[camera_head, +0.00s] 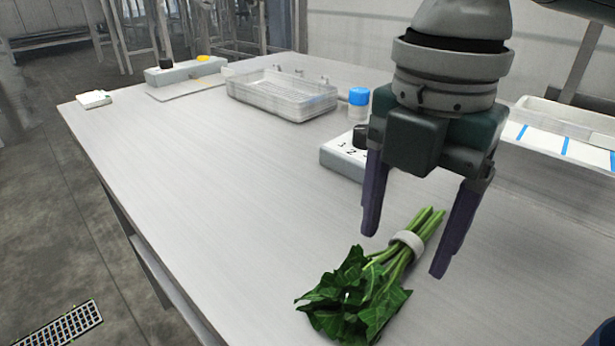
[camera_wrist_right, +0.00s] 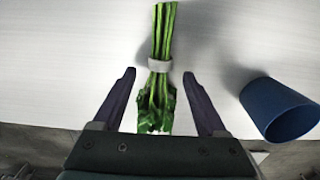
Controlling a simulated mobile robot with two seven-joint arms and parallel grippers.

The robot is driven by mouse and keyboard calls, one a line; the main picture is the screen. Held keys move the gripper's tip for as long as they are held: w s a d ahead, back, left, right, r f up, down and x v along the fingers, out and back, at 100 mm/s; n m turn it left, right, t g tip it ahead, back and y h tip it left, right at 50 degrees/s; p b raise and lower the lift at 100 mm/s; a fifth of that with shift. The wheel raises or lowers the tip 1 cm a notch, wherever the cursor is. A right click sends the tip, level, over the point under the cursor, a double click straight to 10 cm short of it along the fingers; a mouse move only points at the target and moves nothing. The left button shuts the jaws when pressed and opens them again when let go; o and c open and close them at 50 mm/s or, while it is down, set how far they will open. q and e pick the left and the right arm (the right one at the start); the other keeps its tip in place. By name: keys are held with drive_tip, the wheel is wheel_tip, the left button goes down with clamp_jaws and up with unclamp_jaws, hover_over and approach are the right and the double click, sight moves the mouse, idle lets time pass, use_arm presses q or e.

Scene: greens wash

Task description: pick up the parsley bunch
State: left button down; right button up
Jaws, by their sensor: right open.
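The parsley bunch (camera_head: 358,296) lies on the table with its dark leaves towards the front and its green stems pointing back and right. A pale band (camera_head: 407,243) is wrapped around the stems. My right gripper (camera_head: 407,250) is open above the bunch, with one finger to each side of the stems. In the right wrist view the bunch (camera_wrist_right: 164,35) runs between the open fingers (camera_wrist_right: 160,76), with its leaves partly hidden by the gripper body. Nothing is held. My left gripper is not in view.
A dark blue cup (camera_wrist_right: 279,108) stands right of the gripper in the wrist view. A numbered grey box (camera_head: 342,157), a blue-capped jar (camera_head: 358,103) and a clear basket (camera_head: 281,97) stand farther back.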

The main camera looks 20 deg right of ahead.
drive_tip(key=shift+f, duration=0.8)
drive_tip(key=shift+c, duration=0.3)
drive_tip(key=c, duration=1.1)
